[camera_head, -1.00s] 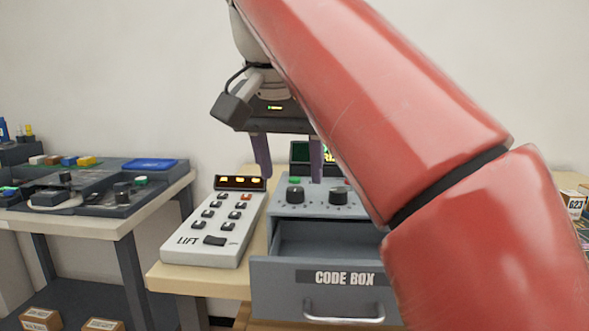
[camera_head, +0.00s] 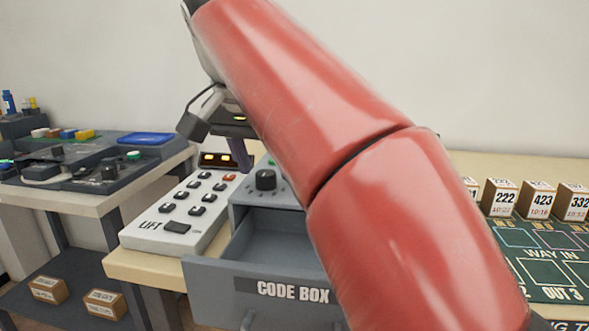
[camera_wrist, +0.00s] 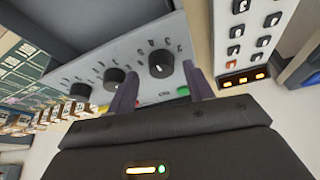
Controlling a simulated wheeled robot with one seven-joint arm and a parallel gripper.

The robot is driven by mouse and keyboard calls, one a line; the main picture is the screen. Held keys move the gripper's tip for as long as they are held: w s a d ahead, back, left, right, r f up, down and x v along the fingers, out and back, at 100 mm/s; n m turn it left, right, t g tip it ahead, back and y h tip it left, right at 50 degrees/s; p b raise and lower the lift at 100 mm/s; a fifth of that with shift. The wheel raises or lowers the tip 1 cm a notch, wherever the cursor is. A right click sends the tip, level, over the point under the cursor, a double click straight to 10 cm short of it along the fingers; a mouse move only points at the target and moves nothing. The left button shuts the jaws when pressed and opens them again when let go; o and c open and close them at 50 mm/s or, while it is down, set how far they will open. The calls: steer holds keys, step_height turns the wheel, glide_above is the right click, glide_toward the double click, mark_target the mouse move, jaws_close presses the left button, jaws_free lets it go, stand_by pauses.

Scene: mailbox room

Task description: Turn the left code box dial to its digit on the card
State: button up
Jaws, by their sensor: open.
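The code box (camera_head: 240,215) is a grey box with its labelled front drawer (camera_head: 215,275) pulled open. Its left dial (camera_head: 265,180), a black knob, shows just left of my red arm. The wrist view shows this dial (camera_wrist: 162,63) nearest the lift panel, with the middle dial (camera_wrist: 115,79) and right dial (camera_wrist: 80,91) to its left. My gripper (camera_wrist: 162,76) is open, its purple fingers to either side of the left dial's near edge; I cannot tell if they touch it. In the head view my arm hides most of the box top. I see no readable card.
The lift panel (camera_head: 185,210) stands close left of the code box. A side table (camera_head: 95,203) with dark trays is further left. Numbered boxes (camera_head: 499,197) and a green board (camera_head: 545,262) lie right of my arm. The wall behind is bare.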

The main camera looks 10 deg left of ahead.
steer(key=shift+w+f, duration=0.3)
steer(key=shift+f, duration=0.35)
steer(key=c, duration=1)
